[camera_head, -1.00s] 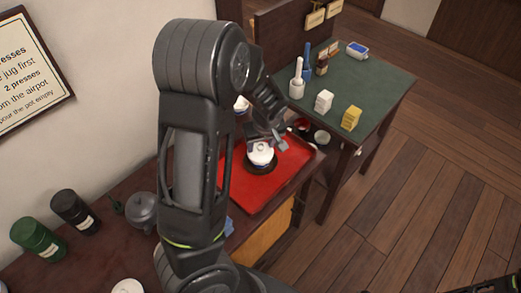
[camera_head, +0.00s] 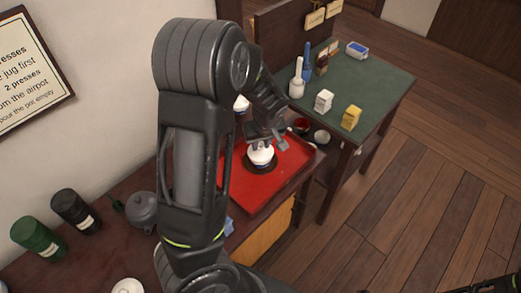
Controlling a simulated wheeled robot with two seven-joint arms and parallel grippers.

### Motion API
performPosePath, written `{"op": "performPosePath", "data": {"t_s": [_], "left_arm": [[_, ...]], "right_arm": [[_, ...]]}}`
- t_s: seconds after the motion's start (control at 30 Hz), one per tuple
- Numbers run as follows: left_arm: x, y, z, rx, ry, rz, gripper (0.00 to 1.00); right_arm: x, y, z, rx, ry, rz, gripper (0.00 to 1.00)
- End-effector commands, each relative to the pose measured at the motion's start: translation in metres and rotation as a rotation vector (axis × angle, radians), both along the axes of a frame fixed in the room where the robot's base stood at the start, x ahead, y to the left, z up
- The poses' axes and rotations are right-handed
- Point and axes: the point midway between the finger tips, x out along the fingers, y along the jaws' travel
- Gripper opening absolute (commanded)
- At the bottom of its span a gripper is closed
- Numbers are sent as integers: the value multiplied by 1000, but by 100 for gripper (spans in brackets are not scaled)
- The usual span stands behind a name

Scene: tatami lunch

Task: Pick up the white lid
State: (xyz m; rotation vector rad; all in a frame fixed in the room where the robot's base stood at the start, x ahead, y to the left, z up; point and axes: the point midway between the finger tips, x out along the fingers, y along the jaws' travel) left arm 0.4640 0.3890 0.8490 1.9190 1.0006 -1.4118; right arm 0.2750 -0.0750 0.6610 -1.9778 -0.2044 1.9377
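A white lid-like piece (camera_head: 261,156) with dark or bluish marks on top sits on a dark round base on the red tray (camera_head: 262,187). My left gripper (camera_head: 272,142) is right above it, pointing down, with one grey fingertip showing at its upper right. The other finger is hard to make out, so I cannot tell how far the gripper is open or whether it touches the white piece. My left arm covers the left part of the tray. My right gripper is not in view; only a dark bit of my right arm shows at the lower right edge.
Another white item (camera_head: 241,104) stands behind, partly hidden by my arm. A grey teapot (camera_head: 142,211), a black canister (camera_head: 75,208) and a green canister (camera_head: 37,237) stand at left. A green-topped table (camera_head: 372,85) holds white and yellow blocks and several other items.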

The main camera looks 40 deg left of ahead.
Motion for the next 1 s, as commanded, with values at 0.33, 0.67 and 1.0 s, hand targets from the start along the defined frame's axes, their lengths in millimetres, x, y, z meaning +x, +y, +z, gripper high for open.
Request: {"op": "performPosePath", "data": {"t_s": [0.33, 0.67, 1.0], "left_arm": [[-1, 0, -2, 0, 3, 1, 0], [-1, 0, 4, -1, 4, 1, 0], [1, -1, 61, -2, -5, -1, 0]], "right_arm": [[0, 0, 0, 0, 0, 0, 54], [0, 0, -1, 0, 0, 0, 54], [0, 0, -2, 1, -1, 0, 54]]}}
